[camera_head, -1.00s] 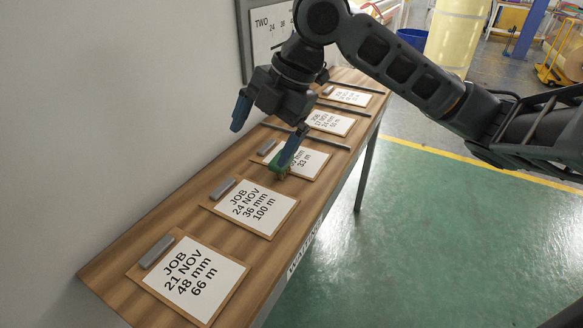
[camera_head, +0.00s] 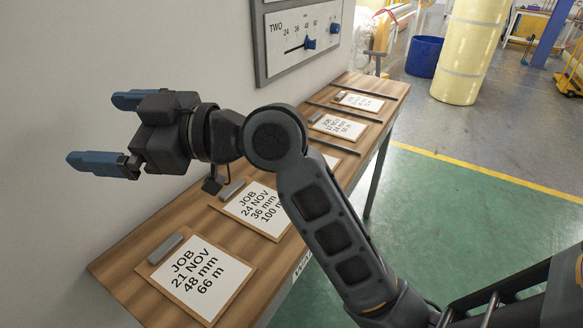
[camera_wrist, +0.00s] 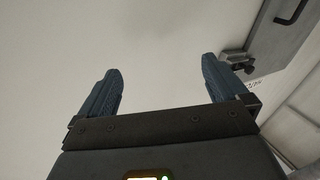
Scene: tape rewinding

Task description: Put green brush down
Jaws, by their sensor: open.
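My gripper (camera_head: 95,130) is at the left of the head view, raised above the wooden bench (camera_head: 120,272) and pointing left along the pale wall. Its two blue fingers are wide apart with nothing between them. The wrist view also shows the gripper (camera_wrist: 160,66) open and empty before a plain pale surface. The green brush does not show in either current view. My arm covers the middle of the bench, around the third job board (camera_head: 331,161).
A grey panel with a slider (camera_head: 300,40) hangs on the wall. A blue bin (camera_head: 423,57) and a yellow roll (camera_head: 468,50) stand beyond.

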